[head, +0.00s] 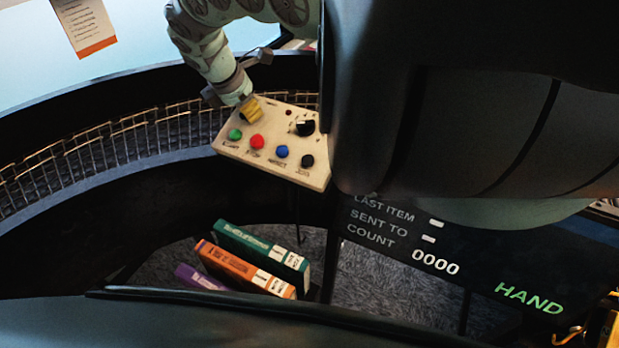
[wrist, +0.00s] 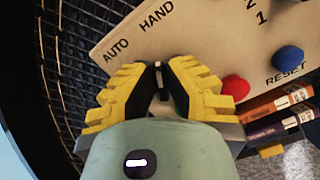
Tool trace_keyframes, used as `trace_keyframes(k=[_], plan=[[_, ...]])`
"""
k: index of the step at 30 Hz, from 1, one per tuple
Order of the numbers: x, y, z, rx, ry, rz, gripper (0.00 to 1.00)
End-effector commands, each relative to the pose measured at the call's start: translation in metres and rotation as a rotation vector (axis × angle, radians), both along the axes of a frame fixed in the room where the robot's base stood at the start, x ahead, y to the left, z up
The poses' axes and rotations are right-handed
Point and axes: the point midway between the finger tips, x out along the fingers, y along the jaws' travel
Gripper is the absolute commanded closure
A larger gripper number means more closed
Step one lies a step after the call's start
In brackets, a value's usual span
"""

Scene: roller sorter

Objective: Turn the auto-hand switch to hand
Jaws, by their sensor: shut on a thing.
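The cream control panel (head: 270,175) sits at the rail in the head view. It also shows in the wrist view (wrist: 205,45), with the words AUTO and HAND at its upper left. The auto-hand switch (wrist: 159,80) is a black knob with a pale mark, largely hidden between my yellow fingers. Its pale mark points up, roughly toward HAND. My gripper (wrist: 159,88) is shut on this knob. In the head view my gripper (head: 250,108) covers the switch. The display screen (head: 400,240) shows HAND in green and the count 0000.
The panel carries a green button (head: 235,134), red button (head: 257,142), blue button (head: 281,152), black button (head: 307,161) and another black selector knob (head: 305,126). Several books (head: 250,265) stand below. A wire mesh rail (head: 110,145) curves at left.

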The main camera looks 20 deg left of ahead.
Motion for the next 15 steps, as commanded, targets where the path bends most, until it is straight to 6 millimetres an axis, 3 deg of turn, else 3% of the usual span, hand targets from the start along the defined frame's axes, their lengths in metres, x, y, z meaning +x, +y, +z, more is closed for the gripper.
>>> trace_keyframes(k=[15], plan=[[0.0019,-0.0007,-0.0010,0.034,0.005,-0.064,1.00]])
